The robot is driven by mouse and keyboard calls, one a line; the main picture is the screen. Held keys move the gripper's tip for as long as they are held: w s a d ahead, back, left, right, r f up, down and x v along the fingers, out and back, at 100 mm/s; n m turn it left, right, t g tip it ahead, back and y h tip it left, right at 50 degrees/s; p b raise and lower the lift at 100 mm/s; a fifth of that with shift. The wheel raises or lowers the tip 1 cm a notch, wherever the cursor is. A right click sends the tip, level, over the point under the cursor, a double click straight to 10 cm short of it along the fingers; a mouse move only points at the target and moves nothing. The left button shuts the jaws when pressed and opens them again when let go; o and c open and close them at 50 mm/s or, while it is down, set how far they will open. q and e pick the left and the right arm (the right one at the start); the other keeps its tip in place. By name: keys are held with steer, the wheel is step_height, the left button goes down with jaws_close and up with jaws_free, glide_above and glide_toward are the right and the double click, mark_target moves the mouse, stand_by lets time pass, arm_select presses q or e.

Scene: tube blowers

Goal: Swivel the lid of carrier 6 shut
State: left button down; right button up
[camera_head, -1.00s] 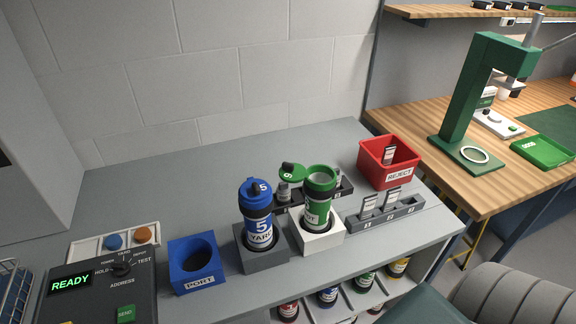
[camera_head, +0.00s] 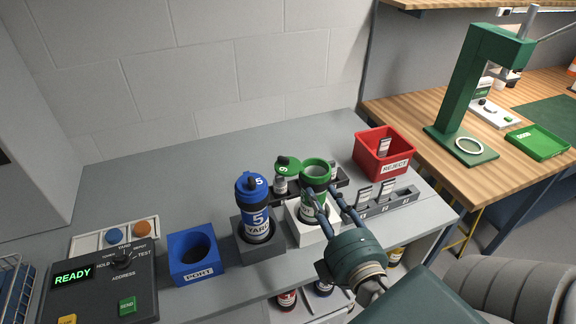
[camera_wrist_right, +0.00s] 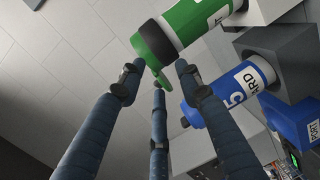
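Carrier 6 (camera_head: 316,174) is a green cylinder standing upright in a white block (camera_head: 304,232). Its top is open. Its green lid (camera_head: 287,162), marked 6, is swung out to the left of the mouth. My right gripper (camera_head: 325,189) is in front of the carrier, its fingers spread at the carrier's near side. In the right wrist view the fingers (camera_wrist_right: 157,77) are apart, with green parts of the carrier (camera_wrist_right: 195,22) just beyond the tips; I cannot tell whether they touch. My left gripper is not in view.
Blue carrier 5 (camera_head: 253,192) stands capped in a grey block (camera_head: 260,248) just left. A blue PORT block (camera_head: 195,258) and a control box reading READY (camera_head: 100,288) are farther left. A tag rack (camera_head: 388,205) and red REJECT bin (camera_head: 384,154) are right.

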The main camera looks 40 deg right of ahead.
mark_target(285, 163)
steer(key=w+r+n, duration=0.1)
steer(key=w, duration=0.2)
steer(key=w+a+r+n+t+y+p, duration=0.1)
steer(key=w, duration=0.2)
steer(key=w+r+n+y, duration=0.1)
steer(key=w, duration=0.3)
steer(key=shift+a+r+t+p, duration=0.1)
steer(key=shift+a+t+p, duration=0.3)
steer(key=shift+w+d+f, duration=0.1)
steer(key=shift+w+f, duration=0.1)
steer(key=shift+w, duration=0.45)
jaws_close()
